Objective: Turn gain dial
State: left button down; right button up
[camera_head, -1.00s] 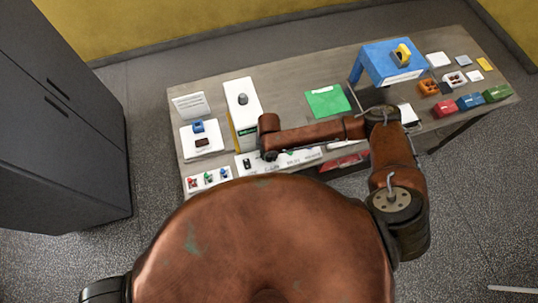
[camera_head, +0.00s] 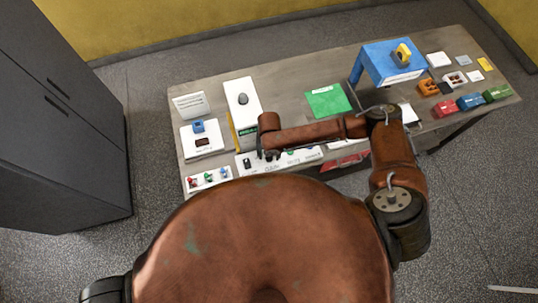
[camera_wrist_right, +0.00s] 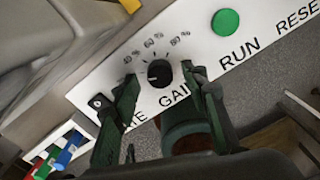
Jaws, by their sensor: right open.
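The gain dial (camera_wrist_right: 158,72) is a round black knob on a white panel (camera_wrist_right: 207,48), with percent marks around it and the word GAIN beside it. The panel also shows in the head view (camera_head: 312,155), at the table's front edge. My right gripper (camera_wrist_right: 160,84) is open in the right wrist view, with one finger on each side of the dial. I cannot tell whether either finger touches it. In the head view my right gripper (camera_head: 269,155) is small and hides the dial. My left gripper is not in view.
A green button (camera_wrist_right: 225,22) sits close to the right finger, near RUN. A black switch (camera_wrist_right: 101,101) is by the left finger. A small panel with coloured knobs (camera_head: 208,179) lies at the left. A white box with a grey knob (camera_head: 242,98) stands behind.

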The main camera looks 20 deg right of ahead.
aim_at(269, 157)
notch_tip(269, 157, up, 12)
jog(key=shift+f, duration=0.25)
jog(key=shift+a, duration=0.1)
dwell(0.5)
